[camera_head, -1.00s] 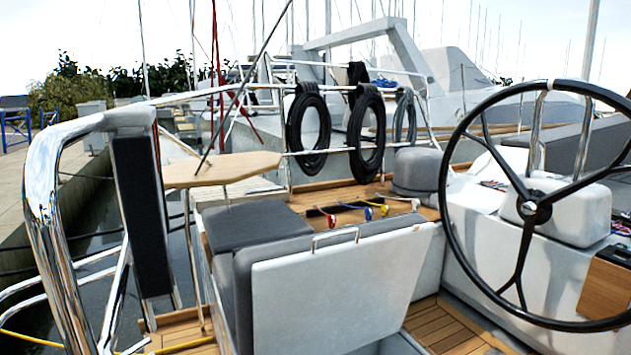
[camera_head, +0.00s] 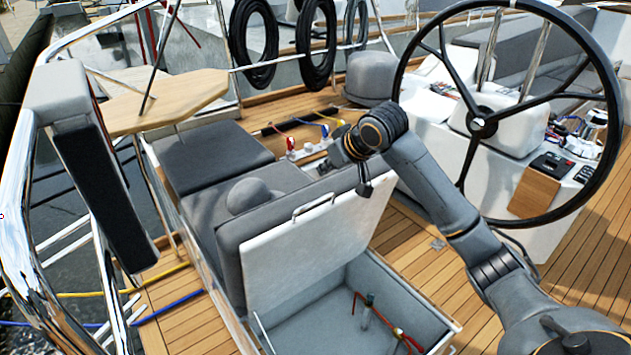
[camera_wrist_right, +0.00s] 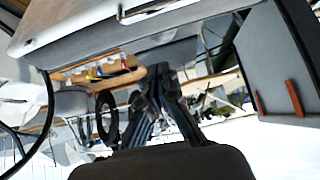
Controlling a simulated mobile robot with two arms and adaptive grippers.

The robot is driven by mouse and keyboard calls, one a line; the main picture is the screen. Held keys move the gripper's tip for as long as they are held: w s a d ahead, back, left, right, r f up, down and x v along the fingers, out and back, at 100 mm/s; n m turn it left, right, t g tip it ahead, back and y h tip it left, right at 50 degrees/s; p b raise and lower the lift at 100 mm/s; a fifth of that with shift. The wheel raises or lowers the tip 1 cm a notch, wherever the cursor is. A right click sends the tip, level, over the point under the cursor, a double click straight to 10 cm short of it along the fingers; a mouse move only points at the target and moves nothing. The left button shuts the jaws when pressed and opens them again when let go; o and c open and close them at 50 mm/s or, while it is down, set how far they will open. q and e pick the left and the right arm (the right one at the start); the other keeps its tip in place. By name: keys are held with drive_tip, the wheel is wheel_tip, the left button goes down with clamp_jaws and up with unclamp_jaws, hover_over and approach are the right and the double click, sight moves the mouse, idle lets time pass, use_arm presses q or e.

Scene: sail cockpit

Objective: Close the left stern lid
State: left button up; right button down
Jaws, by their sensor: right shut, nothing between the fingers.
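The left stern lid (camera_head: 318,240) stands open, raised steeply, with its white inner face towards me, a metal handle at its top edge and grey cushion behind. Its open locker (camera_head: 345,310) lies below. My right arm reaches in from the lower right. My right gripper (camera_head: 364,188) is shut and empty by the lid's upper right corner; I cannot tell whether it touches. In the right wrist view the gripper fingers (camera_wrist_right: 160,72) are together, and the lid (camera_wrist_right: 75,22) spans the top of the picture. My left gripper is not in view.
The steering wheel (camera_head: 485,120) and white console stand to the right of my right arm. A wooden table (camera_head: 165,103) and steel rail (camera_head: 20,200) are at the left. Tools (camera_head: 385,325) lie in the locker. Bare teak deck (camera_head: 570,245) is at the right.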

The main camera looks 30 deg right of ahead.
drive_tip(key=p, duration=0.3)
hover_over(319, 209)
drive_tip(key=w, duration=0.3)
drive_tip(key=f, duration=0.6)
drive_tip(key=shift+w+a+f, duration=0.15)
drive_tip(key=shift+a+f, duration=0.1)
drive_tip(key=shift+f, duration=0.05)
drive_tip(key=s, duration=0.1)
drive_tip(key=s+p, duration=0.1)
drive_tip(key=s+f+p, duration=0.1)
drive_tip(key=shift+s+d, duration=0.1)
drive_tip(key=shift+d, duration=0.2)
drive_tip(key=shift+s+f, duration=0.1)
drive_tip(key=shift+s, duration=0.35)
drive_tip(key=shift+f, duration=0.15)
drive_tip(key=shift+w, duration=0.1)
